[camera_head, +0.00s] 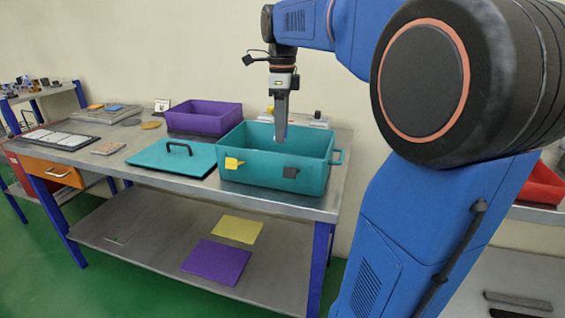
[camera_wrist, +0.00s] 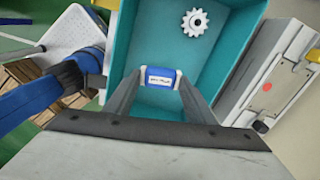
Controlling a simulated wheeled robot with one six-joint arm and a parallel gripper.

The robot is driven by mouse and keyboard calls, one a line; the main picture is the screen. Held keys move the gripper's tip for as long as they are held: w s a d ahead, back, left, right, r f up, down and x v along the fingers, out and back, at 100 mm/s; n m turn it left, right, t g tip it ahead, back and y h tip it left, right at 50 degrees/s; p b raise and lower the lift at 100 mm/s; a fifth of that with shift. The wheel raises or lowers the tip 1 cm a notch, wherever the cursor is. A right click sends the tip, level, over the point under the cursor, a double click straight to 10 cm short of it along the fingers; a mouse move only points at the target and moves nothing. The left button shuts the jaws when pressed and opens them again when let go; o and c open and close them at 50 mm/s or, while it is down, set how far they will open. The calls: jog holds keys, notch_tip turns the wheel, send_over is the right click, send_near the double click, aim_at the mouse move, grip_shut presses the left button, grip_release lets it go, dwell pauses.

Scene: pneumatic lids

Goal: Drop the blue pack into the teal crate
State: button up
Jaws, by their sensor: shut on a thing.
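The teal crate (camera_head: 262,182) stands open on the table, with a yellow tag and a dark tag on its front. My gripper (camera_head: 281,138) points down over its opening, fingertips around the height of the rim. In the wrist view, my gripper (camera_wrist: 161,80) is shut on the blue pack (camera_wrist: 161,74), which has a white label. The teal crate's interior (camera_wrist: 207,52) shows around and beneath the pack. The pack is hidden in the head view. A white gear (camera_wrist: 194,21) lies in the crate, apart from the pack.
A teal lid (camera_head: 165,160) with a dark handle lies left of the crate. A purple crate (camera_head: 203,118) stands behind the lid. A grey device (camera_head: 310,121) sits behind the teal crate. Flat purple (camera_head: 216,263) and yellow (camera_head: 236,230) panels lie on the lower shelf.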

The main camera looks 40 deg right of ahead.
jog(key=shift+f, duration=0.2)
jog(key=o, duration=1.1)
notch_tip(320, 180, up, 18)
jog(key=shift+f, duration=0.25)
